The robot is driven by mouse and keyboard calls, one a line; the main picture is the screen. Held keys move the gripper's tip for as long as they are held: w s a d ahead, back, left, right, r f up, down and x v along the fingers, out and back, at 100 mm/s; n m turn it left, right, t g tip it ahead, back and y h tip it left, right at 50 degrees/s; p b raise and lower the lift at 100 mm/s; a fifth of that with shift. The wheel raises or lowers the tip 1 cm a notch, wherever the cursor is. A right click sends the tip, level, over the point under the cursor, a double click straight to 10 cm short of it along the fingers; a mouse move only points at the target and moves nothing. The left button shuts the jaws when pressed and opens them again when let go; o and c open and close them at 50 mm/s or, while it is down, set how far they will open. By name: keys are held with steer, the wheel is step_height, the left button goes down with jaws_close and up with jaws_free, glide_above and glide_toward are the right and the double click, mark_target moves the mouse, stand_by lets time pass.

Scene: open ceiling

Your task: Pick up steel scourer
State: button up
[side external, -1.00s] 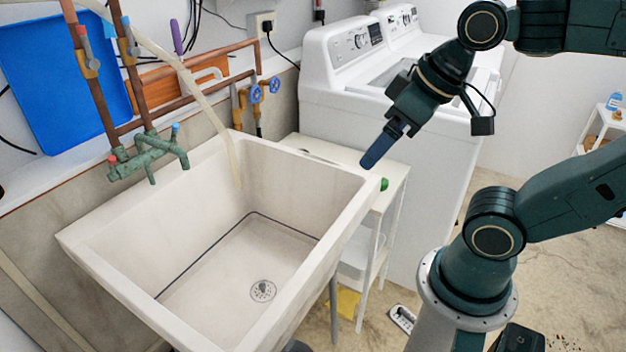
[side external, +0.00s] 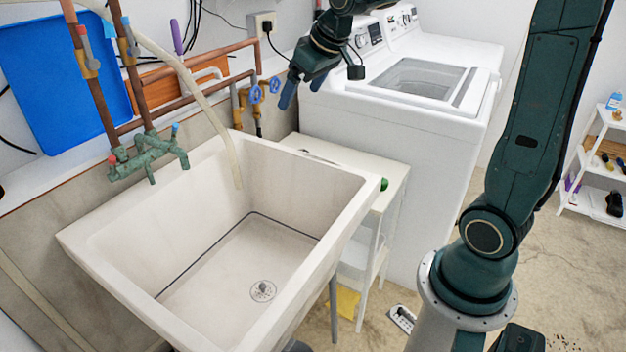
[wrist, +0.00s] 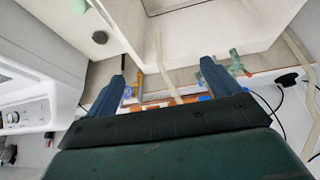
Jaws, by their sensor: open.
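A small round dark grey-green lump (wrist: 99,37) lies on the white side table (wrist: 85,20) in the wrist view. It may be the steel scourer, but it is too small to be sure. In the side view a thin grey shape (side external: 318,156) shows on the same table, partly behind the sink rim; I cannot tell if it is the same thing. My gripper (side external: 300,93) is open and empty, high above the back of the table near the wall pipes. In the wrist view its two blue fingers (wrist: 163,70) are spread apart.
The deep sink (side external: 110,240) stands left of the table and the white washer (side external: 400,150) right. A green object (side external: 384,184) sits at the table's front. Copper pipes and blue valves (side external: 256,94) line the wall close to my fingers.

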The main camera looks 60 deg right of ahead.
steer(key=w+d+f, duration=1.1)
steer(key=w+d, duration=0.1)
steer(key=d, duration=0.3)
steer(key=w+d+f+m, duration=0.1)
steer(key=d+f, duration=1.3)
steer(key=f, duration=0.1)
steer(key=shift+w+d+f+m+t+h, duration=0.15)
steer(key=shift+w+f+m+t+h, duration=0.15)
steer(key=shift+w, duration=0.1)
steer(key=shift+w+f, duration=0.1)
steer(key=shift+x, duration=4.15)
steer(key=shift+f, duration=0.1)
steer(key=shift+x, duration=2.45)
steer(key=shift+w+d, duration=0.1)
steer(key=shift+d, duration=0.05)
